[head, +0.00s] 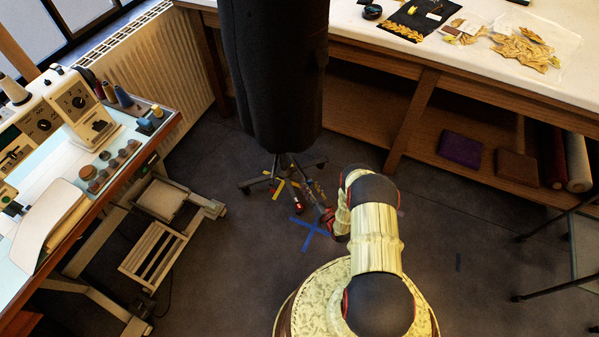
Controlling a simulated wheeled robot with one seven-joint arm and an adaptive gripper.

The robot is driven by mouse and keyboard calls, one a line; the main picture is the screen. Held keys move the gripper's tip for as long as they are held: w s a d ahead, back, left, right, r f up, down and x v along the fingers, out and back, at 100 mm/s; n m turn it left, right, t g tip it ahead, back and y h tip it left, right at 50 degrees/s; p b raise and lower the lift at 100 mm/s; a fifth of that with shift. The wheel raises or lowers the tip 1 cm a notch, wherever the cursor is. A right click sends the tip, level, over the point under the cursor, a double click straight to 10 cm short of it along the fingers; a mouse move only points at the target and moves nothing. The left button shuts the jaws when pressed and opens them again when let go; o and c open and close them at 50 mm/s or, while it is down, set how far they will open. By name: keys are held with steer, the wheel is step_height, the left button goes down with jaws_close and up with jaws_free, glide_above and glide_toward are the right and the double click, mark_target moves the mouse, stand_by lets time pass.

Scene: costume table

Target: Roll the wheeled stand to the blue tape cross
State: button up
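The wheeled stand is a tall dark dress form (275,75) on a pole with a low base of several castered legs (285,178). It stands upright in front of the long table, and its top is cut off by the picture edge. The blue tape cross (309,233) lies on the floor a little nearer to me than the base, apart from it. My gripper (313,188) is low, at the near right side of the stand's base. It is small and dark there, so finger opening and contact are unclear.
Yellow tape (279,188) marks the floor under the base. A sewing machine table (150,150) with a treadle is at left, a radiator (155,70) behind it. The long white-topped table (460,57) runs along the back right. Floor at right of my arm is mostly clear.

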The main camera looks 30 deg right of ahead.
mark_target(301, 172)
steer(key=w+b, duration=0.2)
steer(key=w, duration=0.6)
steer(key=shift+w+a, duration=0.1)
steer(key=shift+w, duration=0.25)
steer(key=shift+c, duration=0.2)
jaws_close()
stand_by(0.3)
